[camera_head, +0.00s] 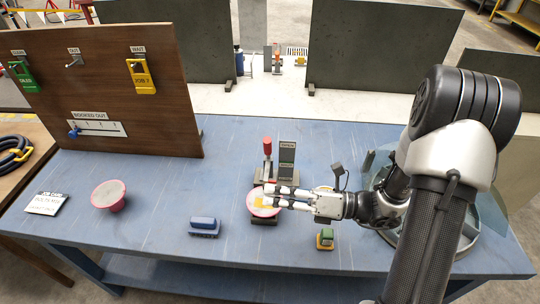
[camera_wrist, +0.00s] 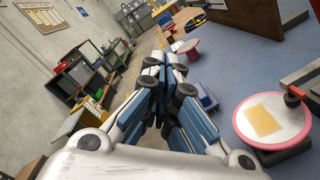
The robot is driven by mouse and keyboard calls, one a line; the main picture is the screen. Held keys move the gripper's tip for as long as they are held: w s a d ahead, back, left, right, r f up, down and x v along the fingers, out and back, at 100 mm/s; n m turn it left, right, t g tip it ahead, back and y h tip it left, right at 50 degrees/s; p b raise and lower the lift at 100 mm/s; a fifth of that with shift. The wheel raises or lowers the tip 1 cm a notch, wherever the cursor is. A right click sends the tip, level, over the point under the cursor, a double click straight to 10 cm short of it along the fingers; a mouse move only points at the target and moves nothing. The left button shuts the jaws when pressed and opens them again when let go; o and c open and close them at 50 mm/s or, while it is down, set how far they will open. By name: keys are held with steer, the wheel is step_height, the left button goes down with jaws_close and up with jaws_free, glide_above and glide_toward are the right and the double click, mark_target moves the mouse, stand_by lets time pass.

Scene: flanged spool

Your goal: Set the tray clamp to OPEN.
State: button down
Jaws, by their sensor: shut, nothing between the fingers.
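A pink-rimmed spool (camera_head: 262,205) with a yellow-orange patch sits in front of the clamp. The spool is on the right in the wrist view (camera_wrist: 270,122), with a dark clamp tip (camera_wrist: 294,95) over its far edge. My gripper (camera_head: 268,195) is shut and empty, reaching in from the right and overlapping the spool in the head view. In the wrist view it points past the spool's left side, apart from it.
A blue block (camera_head: 204,226) lies left of the spool, and a green-and-yellow block (camera_head: 325,238) lies to its right. A second pink spool (camera_head: 109,196) and a job card (camera_head: 46,203) are at left. A brown board (camera_head: 110,90) stands behind. The blue table's front-left is clear.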

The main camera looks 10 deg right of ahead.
steer(key=w+d+f+m+t+h, duration=0.3)
steer(key=d+f+m+t, duration=0.5)
steer(key=m, duration=0.3)
steer(key=shift+w+d+t+h, duration=0.3)
steer(key=shift+w+d, duration=0.15)
steer(key=shift+w, duration=0.35)
steer(key=w+d+b+x, duration=0.1)
steer(key=d+b+x, duration=0.1)
steer(key=x, duration=1.1)
steer(key=shift+w+r+b, duration=0.3)
steer(key=shift+r+b, duration=0.05)
steer(key=shift+b, duration=0.25)
steer(key=shift+d, duration=0.1)
